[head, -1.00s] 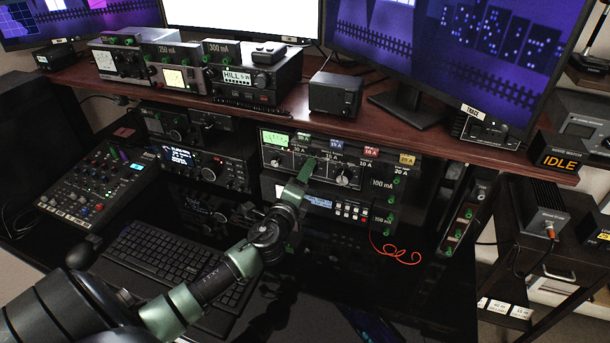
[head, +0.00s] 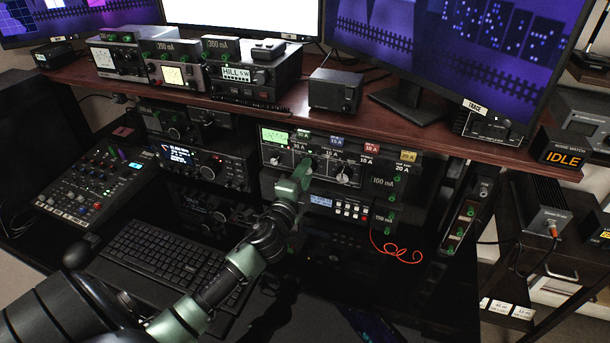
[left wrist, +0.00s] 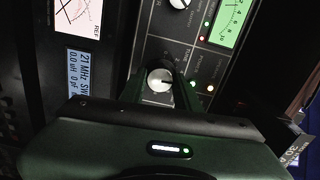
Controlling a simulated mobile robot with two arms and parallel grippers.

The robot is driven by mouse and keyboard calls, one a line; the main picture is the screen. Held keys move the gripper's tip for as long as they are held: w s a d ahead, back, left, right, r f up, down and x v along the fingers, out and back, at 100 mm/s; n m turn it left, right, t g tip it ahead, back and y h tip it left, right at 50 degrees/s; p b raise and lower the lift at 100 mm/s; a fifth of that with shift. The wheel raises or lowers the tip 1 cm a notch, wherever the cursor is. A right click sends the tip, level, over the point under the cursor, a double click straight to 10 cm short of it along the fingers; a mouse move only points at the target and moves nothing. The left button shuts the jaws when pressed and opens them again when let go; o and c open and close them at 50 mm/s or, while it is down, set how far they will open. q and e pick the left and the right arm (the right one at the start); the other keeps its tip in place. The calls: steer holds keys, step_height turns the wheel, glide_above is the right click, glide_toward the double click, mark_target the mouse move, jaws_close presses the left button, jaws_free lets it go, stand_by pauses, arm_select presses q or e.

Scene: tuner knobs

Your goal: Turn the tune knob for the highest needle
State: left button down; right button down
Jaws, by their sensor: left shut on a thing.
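The tuner (head: 321,155) is a dark panel under the wooden shelf. It has a lit green meter (head: 274,137) at its left and a row of knobs. In the left wrist view, the jaws are shut on a silver-topped knob (left wrist: 160,79). The green meter (left wrist: 229,22) also shows there, with a thin needle whose reading I cannot make out surely. A left knob (head: 274,159) and a right knob (head: 344,174) stand free. My right gripper is not in view.
A keyboard (head: 172,262) lies on the black desk below my left arm. A radio (head: 196,165) stands left of the tuner and a unit with small buttons (head: 345,210) is below it. A red cable (head: 402,255) curls to the right. The shelf edge (head: 240,108) overhangs.

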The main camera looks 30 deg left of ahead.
arm_select(q)
steer(key=shift+n, duration=1.5)
steer(key=c, duration=1)
jaws_free()
steer(key=shift+s, duration=0.1)
steer(key=b+v, duration=0.1)
steer(key=v, duration=0.6)
steer(key=shift+s, duration=0.35)
steer(key=shift+f, duration=0.1)
